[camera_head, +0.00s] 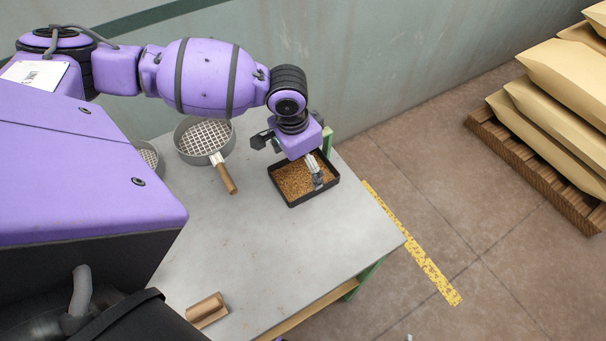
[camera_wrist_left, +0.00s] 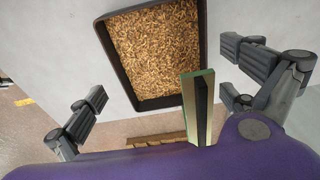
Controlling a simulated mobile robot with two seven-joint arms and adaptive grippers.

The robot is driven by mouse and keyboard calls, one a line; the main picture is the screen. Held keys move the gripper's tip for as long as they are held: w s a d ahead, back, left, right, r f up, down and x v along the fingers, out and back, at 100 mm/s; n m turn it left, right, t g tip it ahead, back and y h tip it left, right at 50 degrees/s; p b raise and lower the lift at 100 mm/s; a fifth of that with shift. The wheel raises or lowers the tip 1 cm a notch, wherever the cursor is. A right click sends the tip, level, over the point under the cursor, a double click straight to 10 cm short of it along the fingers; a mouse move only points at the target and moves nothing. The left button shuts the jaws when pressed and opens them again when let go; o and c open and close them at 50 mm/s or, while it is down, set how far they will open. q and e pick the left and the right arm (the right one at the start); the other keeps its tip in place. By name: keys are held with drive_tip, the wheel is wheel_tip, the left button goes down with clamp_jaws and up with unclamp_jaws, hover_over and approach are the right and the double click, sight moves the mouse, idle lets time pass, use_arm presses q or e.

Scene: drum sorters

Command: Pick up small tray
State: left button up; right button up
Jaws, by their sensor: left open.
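The small tray (camera_head: 283,193) is black, rectangular and shallow, filled with brown grains, and lies on the grey table near its right edge. My left gripper (camera_head: 318,185) is over the tray's right side, its fingers pointing down. In the left wrist view the tray (camera_wrist_left: 122,62) lies in the upper middle, beyond the fingers. My left gripper (camera_wrist_left: 165,85) is open there, with its fingers wide apart and nothing between them. Whether a finger touches the tray I cannot tell. My right gripper is not in view.
A round sieve (camera_head: 178,143) with a wooden handle lies left of the tray, with another partly hidden behind my body. A brown wooden piece (camera_head: 206,310) lies at the table's front. Paper sacks (camera_head: 560,85) are stacked on a pallet (camera_head: 520,165) at right. The table's middle (camera_head: 270,250) is clear.

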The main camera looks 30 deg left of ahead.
sight(304, 178)
use_arm(q)
drive_tip(key=f, duration=0.3)
drive_tip(key=shift+w+f, duration=0.25)
drive_tip(key=shift+f, duration=0.15)
drive_tip(key=c, duration=0.9)
drive_tip(key=shift+s+r, duration=0.1)
